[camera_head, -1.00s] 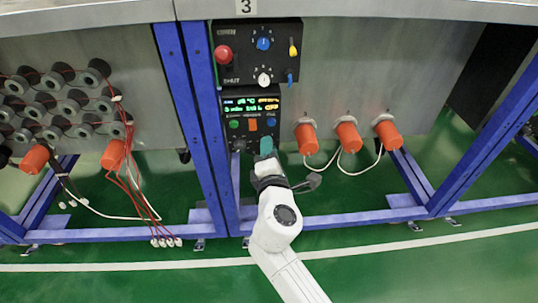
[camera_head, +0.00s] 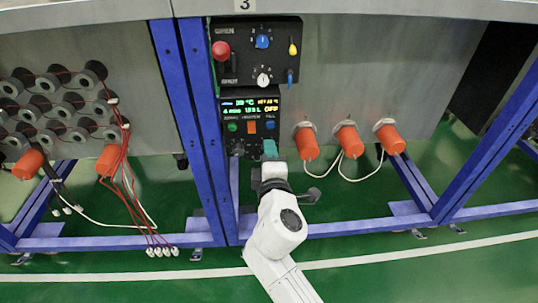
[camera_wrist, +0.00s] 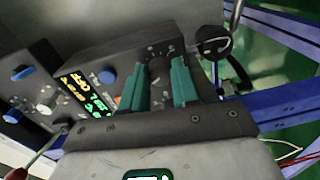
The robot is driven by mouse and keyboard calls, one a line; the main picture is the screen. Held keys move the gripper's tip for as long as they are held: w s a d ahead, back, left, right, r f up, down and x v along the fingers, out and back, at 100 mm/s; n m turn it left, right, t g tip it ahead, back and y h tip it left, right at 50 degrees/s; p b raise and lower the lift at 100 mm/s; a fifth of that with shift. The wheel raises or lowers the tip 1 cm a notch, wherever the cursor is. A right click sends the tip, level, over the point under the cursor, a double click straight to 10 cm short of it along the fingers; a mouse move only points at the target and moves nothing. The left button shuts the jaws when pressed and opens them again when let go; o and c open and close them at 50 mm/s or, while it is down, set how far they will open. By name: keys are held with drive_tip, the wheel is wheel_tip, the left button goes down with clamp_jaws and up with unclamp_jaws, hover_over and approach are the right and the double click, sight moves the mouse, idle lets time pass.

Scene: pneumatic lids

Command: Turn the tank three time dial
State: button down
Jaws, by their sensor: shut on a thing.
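The lower black control box (camera_head: 251,103) under the number 3 plate (camera_head: 246,5) has a lit display (camera_head: 250,107). Its green line looks like it reads 4 min. The dark time dial (camera_wrist: 158,69) stands on the box face with pale tick marks around it. My gripper (camera_head: 270,148) has teal fingers at the box's lower right and covers the dial in the head view. In the wrist view my gripper (camera_wrist: 160,64) is shut on the dial, one finger on each side of it.
The upper box (camera_head: 256,50) carries a red button (camera_head: 221,50), a blue knob (camera_head: 262,41) and a white knob (camera_head: 263,79). A blue post (camera_head: 185,120) stands close on the left. Orange plugs (camera_head: 347,140) with white cables are on the right.

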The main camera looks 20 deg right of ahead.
drive_tip(key=shift+f, duration=0.1)
drive_tip(key=c, duration=0.8)
unclamp_jaws()
drive_tip(key=shift+c, duration=0.2)
drive_tip(key=shift+s, duration=0.1)
drive_tip(key=p+v, duration=0.2)
drive_tip(key=v, duration=0.8)
drive_tip(key=shift+s+a, duration=0.15)
drive_tip(key=shift+s, duration=0.15)
